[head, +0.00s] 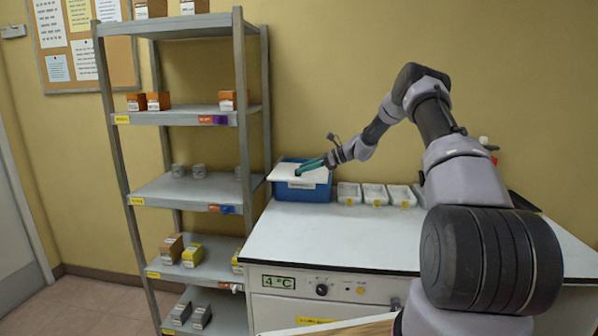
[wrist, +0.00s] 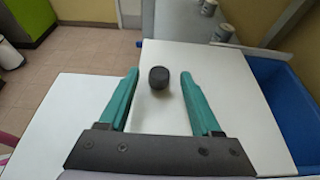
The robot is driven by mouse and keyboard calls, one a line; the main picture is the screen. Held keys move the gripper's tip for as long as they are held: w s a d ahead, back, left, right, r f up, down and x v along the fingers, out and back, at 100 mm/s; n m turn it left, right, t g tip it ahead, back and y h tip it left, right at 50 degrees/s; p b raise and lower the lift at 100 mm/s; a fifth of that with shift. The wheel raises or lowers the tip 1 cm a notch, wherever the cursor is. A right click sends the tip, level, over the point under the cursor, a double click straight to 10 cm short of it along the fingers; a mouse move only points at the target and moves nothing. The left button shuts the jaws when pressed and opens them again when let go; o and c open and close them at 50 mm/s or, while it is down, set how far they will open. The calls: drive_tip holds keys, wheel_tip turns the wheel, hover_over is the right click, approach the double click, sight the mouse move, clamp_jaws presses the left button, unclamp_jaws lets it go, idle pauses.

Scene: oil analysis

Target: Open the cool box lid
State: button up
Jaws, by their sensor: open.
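The cool box (head: 302,193) is a blue box at the back left of the white counter, by the shelf. Its white lid (head: 284,173) looks shifted toward the front left, overhanging the box. A strip of blue shows behind it in the head view, and the blue box (wrist: 292,95) shows beyond the lid's right edge in the wrist view. A dark round knob (wrist: 158,79) stands on the lid (wrist: 225,105). My gripper (head: 300,169) is at the lid, its teal fingers open on either side of the knob, with a gap on both sides.
A grey shelf rack (head: 243,110) with small boxes and cups stands left of the cool box. Several white trays (head: 374,193) line the counter's back to its right. The white counter (head: 335,237) is clear in front.

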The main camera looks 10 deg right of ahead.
drive_tip(key=v, duration=0.7)
drive_tip(key=shift+s+d+r, duration=0.15)
drive_tip(key=shift+d+r, duration=0.05)
drive_tip(key=shift+d, duration=0.1)
drive_tip(key=shift+s+a+r, duration=0.15)
drive_tip(key=shift+r, duration=0.2)
drive_tip(key=s+a+r+n+g+h, duration=0.1)
drive_tip(key=s+a+r+n+h, duration=0.3)
drive_tip(key=s+r, duration=0.55)
drive_tip(key=s+a+r+n+h, duration=0.2)
drive_tip(key=s+r+n, duration=0.3)
drive_tip(key=s+r, duration=0.5)
drive_tip(key=s+d+r+n+t+h, duration=0.1)
drive_tip(key=s+n, duration=0.3)
drive_tip(key=s, duration=1)
drive_tip(key=s+d+r+n+t+h, duration=0.1)
drive_tip(key=s+d+n+t+h, duration=0.1)
drive_tip(key=s, duration=1.2)
drive_tip(key=n+t+h, duration=0.1)
drive_tip(key=n+h, duration=0.1)
drive_tip(key=shift+s+r+n, duration=0.15)
drive_tip(key=shift+s+n, duration=0.15)
drive_tip(key=shift+s, duration=0.1)
